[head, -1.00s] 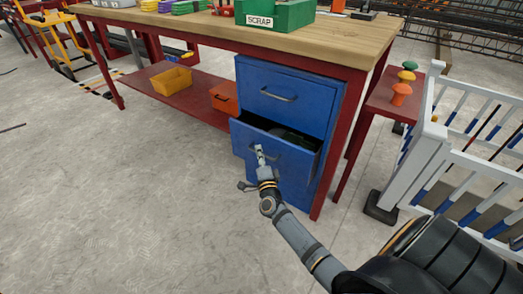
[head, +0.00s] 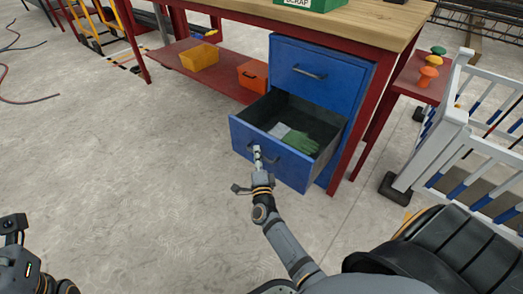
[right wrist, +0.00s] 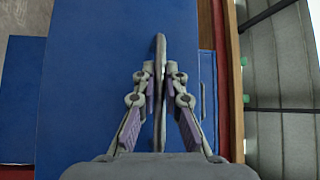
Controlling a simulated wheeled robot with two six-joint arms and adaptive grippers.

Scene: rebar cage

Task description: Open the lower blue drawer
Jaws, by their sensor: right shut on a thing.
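The lower blue drawer (head: 290,168) is pulled well out of the cabinet under the workbench. Green gloves (head: 302,143) and a light grey item (head: 279,130) lie inside it. My right gripper (head: 257,153) is at the drawer's front, shut on its handle (head: 270,156). In the right wrist view the fingers (right wrist: 161,80) close around the handle bar (right wrist: 160,60) against the blue front. The upper blue drawer (head: 315,75) is shut. My left gripper (head: 14,228) shows only partly at the lower left edge, far from the drawer; its fingers cannot be made out clearly.
The wooden workbench (head: 370,20) has red legs and a low red shelf with a yellow bin (head: 199,57) and an orange bin (head: 252,76). A white railing (head: 445,130) and a red stand with coloured knobs (head: 428,75) are at right. The floor left of the drawer is clear.

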